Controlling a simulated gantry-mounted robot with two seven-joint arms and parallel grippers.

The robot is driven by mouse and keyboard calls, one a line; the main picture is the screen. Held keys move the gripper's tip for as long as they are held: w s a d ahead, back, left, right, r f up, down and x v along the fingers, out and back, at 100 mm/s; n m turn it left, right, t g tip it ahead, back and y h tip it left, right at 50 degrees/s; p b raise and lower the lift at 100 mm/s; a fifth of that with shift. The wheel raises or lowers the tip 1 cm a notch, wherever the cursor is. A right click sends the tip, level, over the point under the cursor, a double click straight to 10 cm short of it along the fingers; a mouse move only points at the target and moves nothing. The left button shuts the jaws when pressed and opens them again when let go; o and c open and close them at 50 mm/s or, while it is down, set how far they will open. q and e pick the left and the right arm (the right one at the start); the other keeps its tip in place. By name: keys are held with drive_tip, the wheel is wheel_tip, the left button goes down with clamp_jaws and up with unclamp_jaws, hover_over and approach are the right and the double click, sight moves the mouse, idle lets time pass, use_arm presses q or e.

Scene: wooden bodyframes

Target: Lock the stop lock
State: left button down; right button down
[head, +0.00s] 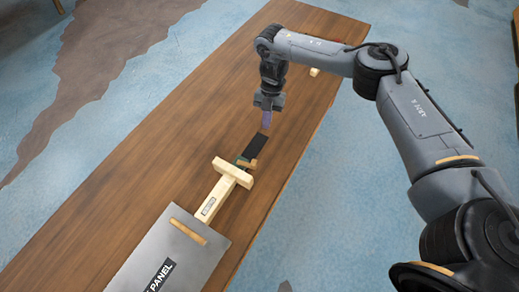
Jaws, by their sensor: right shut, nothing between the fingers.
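A pale wooden T-shaped piece (226,184), with a labelled stem and a crossbar, lies on the brown wooden table; I take it to be part of the stop lock. Just beyond its crossbar are a small green part (240,160), a small tan wooden piece (248,164) and a dark flat rectangle (256,149). I cannot tell which of these is the moving part of the lock. My right gripper (266,124) points down just beyond the dark rectangle, shut and empty, apart from the T-shaped piece. My left gripper is out of view.
A grey panel (170,259) with a wooden bar and a "PANEL" label lies at the near end of the table (130,180). A small pale wooden piece (315,72) lies beyond my right gripper. The table's left side is clear. The floor is blue and brown.

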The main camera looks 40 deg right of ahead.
drive_tip(key=p, duration=0.2)
approach(247, 163)
drive_tip(key=shift+s+d+f, duration=0.65)
drive_tip(key=shift+s+f, duration=1)
drive_tip(key=shift+s, duration=0.05)
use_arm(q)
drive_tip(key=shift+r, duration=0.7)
